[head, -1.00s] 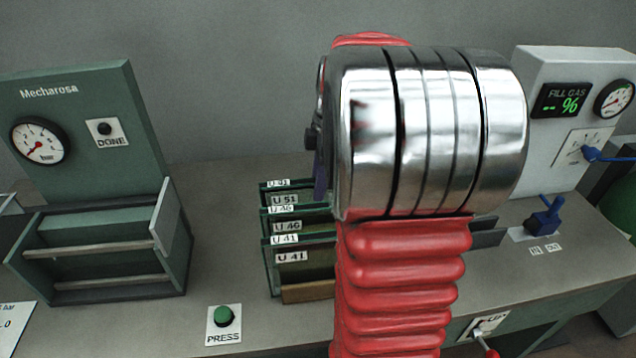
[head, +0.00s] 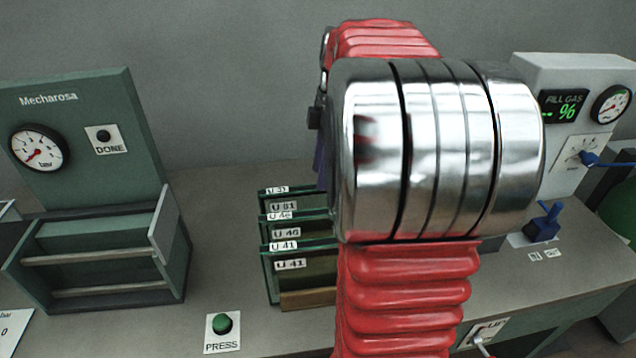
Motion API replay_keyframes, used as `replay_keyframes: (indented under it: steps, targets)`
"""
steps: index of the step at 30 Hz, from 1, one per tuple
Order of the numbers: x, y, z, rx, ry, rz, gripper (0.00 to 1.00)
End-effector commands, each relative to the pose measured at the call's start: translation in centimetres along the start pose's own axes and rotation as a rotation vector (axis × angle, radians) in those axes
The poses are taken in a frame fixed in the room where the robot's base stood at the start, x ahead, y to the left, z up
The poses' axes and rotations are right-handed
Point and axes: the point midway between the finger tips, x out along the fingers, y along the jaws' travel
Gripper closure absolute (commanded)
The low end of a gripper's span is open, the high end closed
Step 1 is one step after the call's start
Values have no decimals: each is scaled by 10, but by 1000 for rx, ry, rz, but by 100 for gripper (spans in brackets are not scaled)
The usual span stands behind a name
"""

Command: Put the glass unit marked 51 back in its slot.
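Several glass units stand in a row of slots in the middle of the bench, with labels on the slots and on the panes. My arm's red and metal links cover the right side of the row. My gripper is hidden behind them, so its fingers and anything in them cannot be seen.
A green press marked Mecharosa (head: 95,150) stands at the left with a gauge. A green PRESS button (head: 222,323) is at the front. A gas filling unit (head: 580,110) and a blue lever (head: 544,222) are at the right. Bench between press and slots is clear.

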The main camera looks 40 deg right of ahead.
Motion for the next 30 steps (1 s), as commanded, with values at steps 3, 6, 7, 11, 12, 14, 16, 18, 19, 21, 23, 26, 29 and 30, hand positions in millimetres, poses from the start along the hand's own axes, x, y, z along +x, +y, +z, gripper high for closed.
replay_keyframes:
  steps: [3, 6, 7, 11, 12, 14, 16, 18, 19, 21, 23, 26, 29, 30]
  targets:
    - [-22, 1, 0, 0, -1, 4, 61]
    - [-39, 1, 0, 0, 0, 3, 61]
    - [-44, 1, 0, 0, -1, 4, 61]
    - [-62, 1, 0, 0, 0, 2, 61]
    - [-65, 1, 0, 0, 0, 2, 61]
    - [-70, 1, 0, 0, 0, 2, 61]
    - [-72, 0, 0, 0, 0, 0, 61]
    - [-73, 0, 0, 0, 0, 0, 61]
    - [-73, 0, 0, 0, 0, 0, 61]
    - [-73, 0, 0, 0, 0, 0, 61]
    - [-73, 0, 0, 0, 0, 0, 61]
    - [-73, 0, 0, 0, 0, 0, 61]
    - [-73, 0, 0, 0, 0, 0, 61]
    - [-73, 0, 0, 0, 0, 0, 61]
